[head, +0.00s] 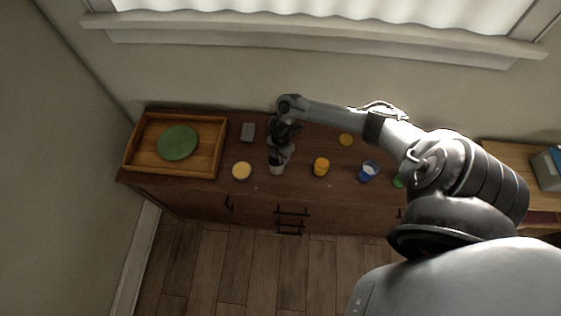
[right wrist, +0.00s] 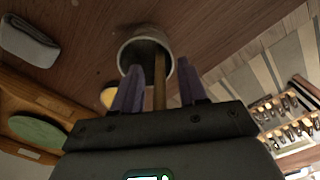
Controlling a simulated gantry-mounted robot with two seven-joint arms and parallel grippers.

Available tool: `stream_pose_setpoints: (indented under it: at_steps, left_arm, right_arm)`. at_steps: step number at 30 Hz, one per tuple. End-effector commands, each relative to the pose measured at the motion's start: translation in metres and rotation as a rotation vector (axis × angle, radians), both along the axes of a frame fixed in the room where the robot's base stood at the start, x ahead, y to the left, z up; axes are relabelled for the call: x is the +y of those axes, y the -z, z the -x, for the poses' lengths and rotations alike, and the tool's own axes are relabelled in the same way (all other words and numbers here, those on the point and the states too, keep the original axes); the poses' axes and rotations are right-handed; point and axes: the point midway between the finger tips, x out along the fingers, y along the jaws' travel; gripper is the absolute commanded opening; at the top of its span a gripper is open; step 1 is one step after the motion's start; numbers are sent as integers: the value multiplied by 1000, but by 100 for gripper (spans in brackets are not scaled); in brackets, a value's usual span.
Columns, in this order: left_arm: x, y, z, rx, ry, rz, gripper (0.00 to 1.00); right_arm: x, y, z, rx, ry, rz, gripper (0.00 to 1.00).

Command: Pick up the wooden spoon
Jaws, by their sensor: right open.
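The wooden spoon (right wrist: 159,84) stands in a light-coloured cup (right wrist: 127,54) in the right wrist view. Its handle lies between the two purple fingers of my right gripper (right wrist: 160,90), which are open and apart on either side of it. In the head view my right gripper (head: 279,158) points down over the cup (head: 277,169) on the dark wooden cabinet, and it hides the spoon there. My left gripper is not in view.
A wooden tray (head: 219,131) with a green round plate (head: 177,142) stands at the left of the cabinet top. A grey block (head: 248,131), a pale-topped jar (head: 242,171), a yellow cup (head: 321,167) and a blue cup (head: 368,171) stand around my right gripper.

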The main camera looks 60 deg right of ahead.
Motion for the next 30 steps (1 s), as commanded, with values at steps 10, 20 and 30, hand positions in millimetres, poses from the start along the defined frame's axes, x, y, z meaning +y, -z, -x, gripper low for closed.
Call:
stream_pose_setpoints:
  at_steps: [10, 20, 30]
  left_arm:
    - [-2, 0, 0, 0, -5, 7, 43]
    - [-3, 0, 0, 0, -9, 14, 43]
    - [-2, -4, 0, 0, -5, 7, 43]
  right_arm:
    - [0, 0, 0, 0, 0, 0, 9]
    - [0, 0, 0, 0, 0, 0, 0]
    - [0, -27, -1, -3, -2, 1, 0]
